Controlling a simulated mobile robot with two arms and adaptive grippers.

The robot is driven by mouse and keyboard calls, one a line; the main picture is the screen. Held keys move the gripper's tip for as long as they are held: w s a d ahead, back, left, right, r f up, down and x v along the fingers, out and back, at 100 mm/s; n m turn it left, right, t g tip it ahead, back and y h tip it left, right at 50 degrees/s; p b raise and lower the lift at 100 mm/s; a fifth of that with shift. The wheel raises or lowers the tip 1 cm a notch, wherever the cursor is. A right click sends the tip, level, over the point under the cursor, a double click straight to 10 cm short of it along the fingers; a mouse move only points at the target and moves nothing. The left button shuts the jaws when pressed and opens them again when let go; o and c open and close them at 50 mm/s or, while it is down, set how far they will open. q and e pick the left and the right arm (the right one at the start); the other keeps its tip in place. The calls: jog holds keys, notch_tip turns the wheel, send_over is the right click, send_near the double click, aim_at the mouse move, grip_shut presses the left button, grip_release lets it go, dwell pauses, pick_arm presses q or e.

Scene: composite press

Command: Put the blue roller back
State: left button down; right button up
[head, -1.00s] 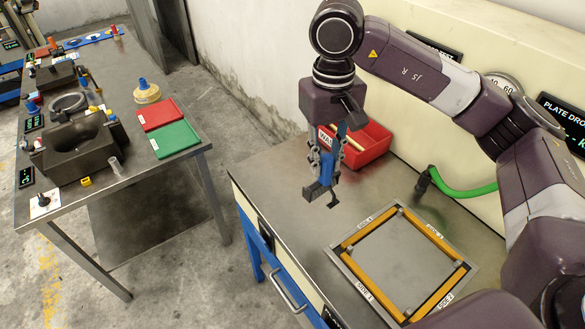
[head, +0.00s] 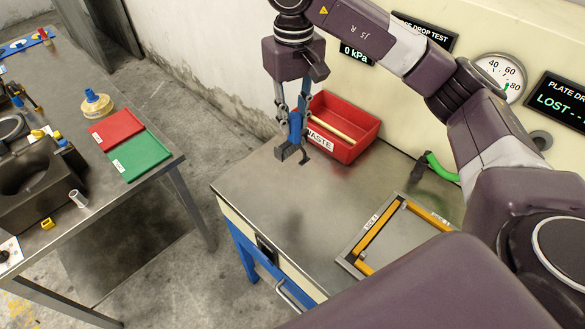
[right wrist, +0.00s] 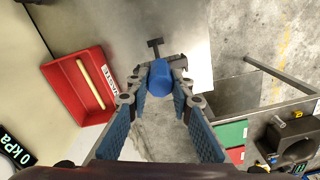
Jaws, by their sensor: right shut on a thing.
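In the right wrist view the rounded blue handle (right wrist: 160,82) sits between the fingertips of my right gripper (right wrist: 158,92). My left gripper is not in view.
A red waste bin (head: 350,147) with a pale stick inside stands just right of the roller. A yellow-edged frame (head: 375,228) and a green hose (head: 440,168) lie further right. Another table (head: 140,200) with red and green mats stands left, across a floor gap.

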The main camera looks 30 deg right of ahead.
aim_at(293, 153)
notch_tip(293, 153, down, 12)
jog(key=p, duration=0.2)
jog(key=shift+w+r+p, duration=0.1)
jog(key=shift+p, duration=0.3)
notch_tip(293, 153, down, 4)
jog(key=shift+r+p, duration=0.1)
jog(key=shift+p, duration=0.4)
jog(key=o, duration=1)
